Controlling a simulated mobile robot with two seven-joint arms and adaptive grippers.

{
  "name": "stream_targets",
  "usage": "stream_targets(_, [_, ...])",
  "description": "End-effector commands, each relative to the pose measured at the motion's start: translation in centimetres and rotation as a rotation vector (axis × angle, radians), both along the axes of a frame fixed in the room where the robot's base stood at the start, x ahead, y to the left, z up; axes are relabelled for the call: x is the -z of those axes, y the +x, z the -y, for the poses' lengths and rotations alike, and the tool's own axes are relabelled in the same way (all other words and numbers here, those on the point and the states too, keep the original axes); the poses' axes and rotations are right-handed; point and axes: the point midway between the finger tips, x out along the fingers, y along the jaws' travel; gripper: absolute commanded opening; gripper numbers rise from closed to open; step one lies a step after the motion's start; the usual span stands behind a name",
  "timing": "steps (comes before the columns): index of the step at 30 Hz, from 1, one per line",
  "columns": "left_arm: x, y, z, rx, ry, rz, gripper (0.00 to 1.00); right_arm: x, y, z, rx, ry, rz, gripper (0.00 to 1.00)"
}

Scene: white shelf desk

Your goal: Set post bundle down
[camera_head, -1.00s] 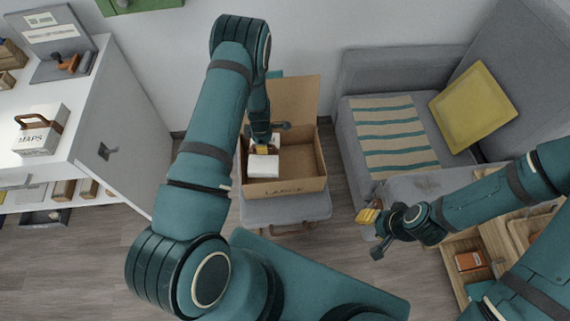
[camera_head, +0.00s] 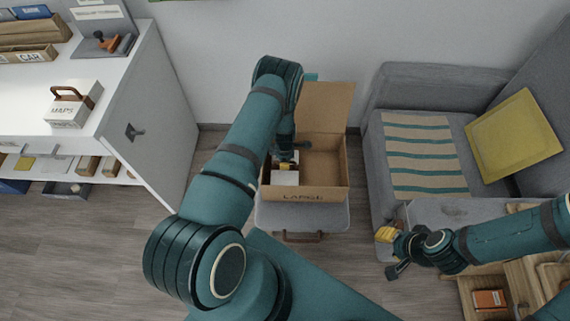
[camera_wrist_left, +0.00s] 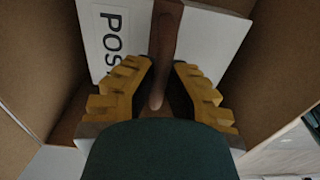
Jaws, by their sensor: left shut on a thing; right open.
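The post bundle (camera_head: 285,178) is a white block with a brown handle (camera_wrist_left: 166,35). It is in the left part of an open cardboard box (camera_head: 320,194) marked LARGE. In the left wrist view the bundle (camera_wrist_left: 214,42) shows a label reading "POS". My left gripper (camera_head: 289,162) reaches into the box from above, its yellow fingers (camera_wrist_left: 162,80) shut on the handle. The bundle's underside is hidden, so I cannot tell whether it touches the box floor. My right gripper (camera_head: 391,252) is open and empty, in front of the sofa.
The box stands on a grey seat (camera_head: 275,217), its back flap (camera_head: 327,105) raised. A white desk (camera_head: 122,75) at left holds a MAPS bundle (camera_head: 68,108). A grey sofa (camera_head: 385,105) and wooden tray (camera_head: 470,292) are at right. The box's right half looks empty.

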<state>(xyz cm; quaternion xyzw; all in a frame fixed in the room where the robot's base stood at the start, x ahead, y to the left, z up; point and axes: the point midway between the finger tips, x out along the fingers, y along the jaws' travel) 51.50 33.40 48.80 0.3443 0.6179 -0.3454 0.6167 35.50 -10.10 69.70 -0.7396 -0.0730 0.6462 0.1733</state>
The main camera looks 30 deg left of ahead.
Motion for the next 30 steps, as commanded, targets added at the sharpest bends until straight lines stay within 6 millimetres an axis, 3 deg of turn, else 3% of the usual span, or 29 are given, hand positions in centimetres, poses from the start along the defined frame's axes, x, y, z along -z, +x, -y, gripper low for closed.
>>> stream_targets(3, [1.2,0.1,0.0,0.002,0.001,0.001,0.0,0.4,0.1,0.0,0.001,0.0,0.002,0.47])
stream_targets(14, [1.4,0.1,0.0,0.002,0.001,0.002,0.0,0.3,0.1,0.0,0.001,0.0,0.002,0.47])
stream_targets(15, [1.5,0.1,0.0,0.001,0.001,0.001,0.15,0.3,0.1,0.0,0.001,0.0,0.002,0.47])
stream_targets(17, [1.4,0.1,0.0,0.001,0.001,0.001,0.34,0.3,0.1,0.0,0.001,0.0,0.002,0.47])
stream_targets(26, [1.4,0.0,0.0,0.002,0.001,0.001,0.34,0.3,0.1,0.0,0.0,0.0,0.001,0.47])
stream_targets(30, [0.5,0.1,0.0,0.002,0.001,0.001,0.34,0.1,0.0,0.0,0.0,0.0,0.001,0.47])
